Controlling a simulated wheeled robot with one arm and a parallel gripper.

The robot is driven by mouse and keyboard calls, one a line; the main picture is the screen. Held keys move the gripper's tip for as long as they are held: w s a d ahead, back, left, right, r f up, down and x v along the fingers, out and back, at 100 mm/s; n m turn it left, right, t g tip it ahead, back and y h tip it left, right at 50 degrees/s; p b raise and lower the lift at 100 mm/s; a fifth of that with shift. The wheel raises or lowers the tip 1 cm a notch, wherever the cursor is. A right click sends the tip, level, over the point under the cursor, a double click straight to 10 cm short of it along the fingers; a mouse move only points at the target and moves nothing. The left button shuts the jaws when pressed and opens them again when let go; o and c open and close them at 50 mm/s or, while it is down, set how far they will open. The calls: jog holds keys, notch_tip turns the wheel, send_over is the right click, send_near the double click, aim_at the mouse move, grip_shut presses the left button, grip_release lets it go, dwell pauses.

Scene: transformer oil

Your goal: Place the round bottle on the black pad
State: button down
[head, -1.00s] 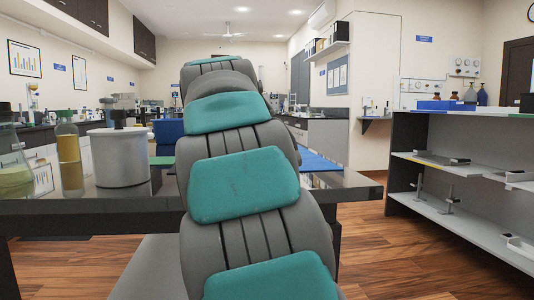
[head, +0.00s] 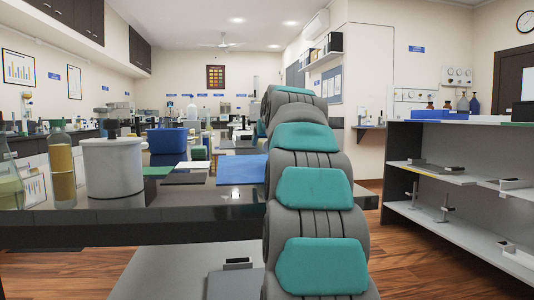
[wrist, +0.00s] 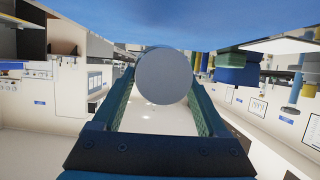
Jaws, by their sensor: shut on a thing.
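My gripper (wrist: 161,88) shows in the wrist view, with a finger on each side of a round grey thing. I see only its flat round end, so most of the round bottle (wrist: 165,76) is hidden. The gripper and bottle are hidden behind my arm in the head view. The black pad (head: 185,179) lies on the dark table left of my arm, between a green pad (head: 157,171) and a blue mat (head: 242,171). No object stands on the black pad.
A large white-grey pot (head: 113,172), a bottle of yellow liquid (head: 62,172) and a flask (head: 10,182) stand at the table's left. A white pad (head: 192,165) lies behind the black one. A blue bin (head: 166,141) stands farther back. A shelf unit (head: 450,187) is at right.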

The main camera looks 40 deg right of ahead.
jog(key=shift+f, duration=1.65)
jog(key=shift+f, duration=0.1)
grip_release()
